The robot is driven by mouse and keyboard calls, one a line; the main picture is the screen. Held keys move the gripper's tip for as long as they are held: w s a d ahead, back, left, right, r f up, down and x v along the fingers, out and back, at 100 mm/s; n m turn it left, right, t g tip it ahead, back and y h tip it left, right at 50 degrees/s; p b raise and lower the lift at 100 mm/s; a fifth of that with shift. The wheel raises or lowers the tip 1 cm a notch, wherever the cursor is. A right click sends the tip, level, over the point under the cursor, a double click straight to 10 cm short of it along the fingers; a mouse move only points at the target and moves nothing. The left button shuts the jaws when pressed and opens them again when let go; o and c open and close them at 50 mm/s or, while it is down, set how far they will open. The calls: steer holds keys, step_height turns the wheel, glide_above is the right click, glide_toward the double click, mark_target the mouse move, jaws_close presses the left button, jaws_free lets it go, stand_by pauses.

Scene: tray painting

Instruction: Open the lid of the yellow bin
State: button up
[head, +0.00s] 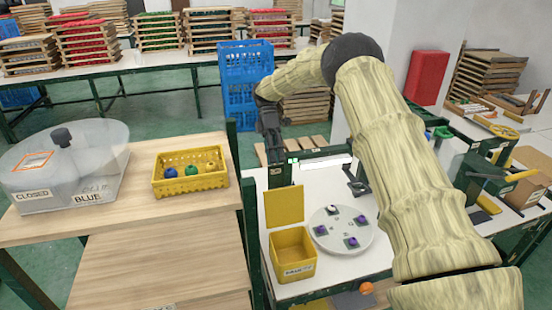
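The yellow bin (281,270) stands on the white table at the lower middle, with a small label on its front. Its yellow lid (284,206) stands upright at the back edge, and the bin's inside shows. My gripper (276,155) is dark and hangs above and behind the raised lid, apart from it. Its fingers are too small and dark to tell whether they are open or shut. I see nothing held in it.
A white round plate (340,241) with purple-topped pieces sits right of the bin. On the wooden table at left are a yellow basket (190,184) of coloured balls and a clear-covered box (98,160) labelled CLOSED and BLUE. Blue crates (240,85) stand behind my gripper.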

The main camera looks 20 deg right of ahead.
steer(key=c, duration=0.3)
steer(key=shift+f+m, duration=0.1)
steer(key=shift+m, duration=0.3)
jaws_close()
step_height(320, 180, down, 9)
steer(key=s+m+t+p, duration=0.1)
steer(key=m+t+p, duration=0.1)
steer(key=m, duration=0.6)
steer(key=s+m+t+h+p, duration=0.1)
steer(key=m+t+p, duration=0.2)
steer(key=m, duration=0.6)
steer(key=shift+s+a+t, duration=0.2)
steer(key=shift+s+t, duration=0.15)
steer(key=shift+t, duration=0.65)
